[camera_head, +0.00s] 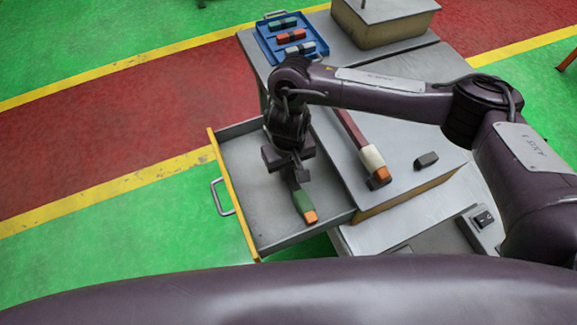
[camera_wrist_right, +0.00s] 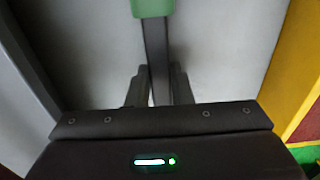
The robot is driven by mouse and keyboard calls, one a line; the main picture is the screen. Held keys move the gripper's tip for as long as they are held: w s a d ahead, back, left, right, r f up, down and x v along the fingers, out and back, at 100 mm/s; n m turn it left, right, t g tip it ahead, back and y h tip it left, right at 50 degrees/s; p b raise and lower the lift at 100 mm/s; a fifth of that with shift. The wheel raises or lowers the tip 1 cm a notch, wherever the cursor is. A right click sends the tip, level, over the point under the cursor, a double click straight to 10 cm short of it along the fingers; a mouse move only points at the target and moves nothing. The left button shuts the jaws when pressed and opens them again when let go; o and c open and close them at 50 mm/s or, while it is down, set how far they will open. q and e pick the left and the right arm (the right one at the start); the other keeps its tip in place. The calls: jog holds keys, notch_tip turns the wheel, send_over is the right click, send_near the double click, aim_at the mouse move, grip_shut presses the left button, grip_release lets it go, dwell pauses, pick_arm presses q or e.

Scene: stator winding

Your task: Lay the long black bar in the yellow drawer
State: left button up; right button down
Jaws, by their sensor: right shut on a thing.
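My right gripper (camera_head: 287,167) is over the open yellow-fronted drawer (camera_head: 239,210), pointing down. It is shut on the long black bar, whose green section (camera_head: 302,200) and orange tip reach toward the drawer's near side. In the right wrist view the dark bar (camera_wrist_right: 156,50) runs between the two fingers (camera_wrist_right: 158,88), with its green section at the top. The bar is within the drawer's outline, close to its grey floor; I cannot tell if it touches. The bar's far end is hidden behind the gripper and arm. My left gripper is not in view.
A dark red bar with a cream collar and orange tip (camera_head: 372,158) lies on the bench right of the drawer, near a small dark block (camera_head: 426,160). A blue tray (camera_head: 264,39) with several coloured blocks and a beige box (camera_head: 385,30) stand behind.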

jog(key=shift+r, duration=0.1)
jog(key=c, duration=1.2)
grip_release()
notch_tip(320, 180, up, 8)
jog(key=p, duration=0.9)
notch_tip(320, 180, up, 2)
jog(key=shift+p, duration=0.7)
jog(key=shift+s, duration=0.15)
